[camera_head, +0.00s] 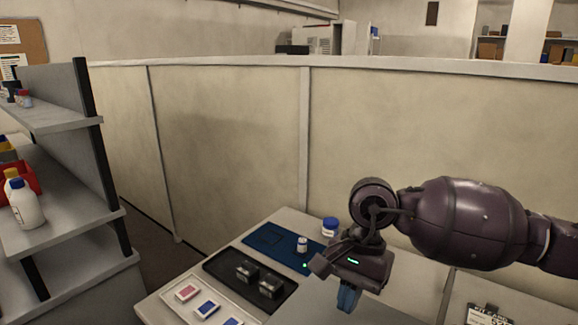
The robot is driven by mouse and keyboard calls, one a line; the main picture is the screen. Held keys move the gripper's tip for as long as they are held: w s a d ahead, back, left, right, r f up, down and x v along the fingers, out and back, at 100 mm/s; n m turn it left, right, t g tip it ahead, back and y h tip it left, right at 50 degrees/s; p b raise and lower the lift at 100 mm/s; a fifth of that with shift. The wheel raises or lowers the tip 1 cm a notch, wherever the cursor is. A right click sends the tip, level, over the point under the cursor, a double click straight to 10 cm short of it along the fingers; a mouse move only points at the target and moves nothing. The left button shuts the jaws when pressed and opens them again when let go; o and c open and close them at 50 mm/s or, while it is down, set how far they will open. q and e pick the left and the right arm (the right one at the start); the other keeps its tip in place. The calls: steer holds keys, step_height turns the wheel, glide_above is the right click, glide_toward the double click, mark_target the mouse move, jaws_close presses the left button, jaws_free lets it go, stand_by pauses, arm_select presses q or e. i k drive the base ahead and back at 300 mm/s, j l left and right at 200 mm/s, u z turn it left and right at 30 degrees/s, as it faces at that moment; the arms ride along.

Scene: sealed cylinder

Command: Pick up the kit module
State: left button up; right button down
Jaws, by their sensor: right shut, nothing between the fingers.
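Two dark box-shaped modules (258,280) sit side by side on a black tray (222,262) on the table; I cannot tell which thing is the kit module. A small white cylinder (302,244) stands on the blue mat (262,238) behind the tray. My right gripper (347,299) reaches in from the right, above the table and to the right of the black tray. Its blue fingers point down, shut and empty. It is apart from the modules. My left gripper is not in view.
A light tray (168,295) with pink and blue cards lies at the front left. A white jar with a blue lid (330,227) stands behind my right gripper. A grey shelf (60,215) holding a white bottle (22,205) is at left. A partition wall (230,150) closes the back.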

mark_target(247, 273)
steer(key=k+j, duration=0.15)
steer(key=k, duration=0.25)
steer(key=k+j, duration=0.1)
steer(key=k, duration=0.3)
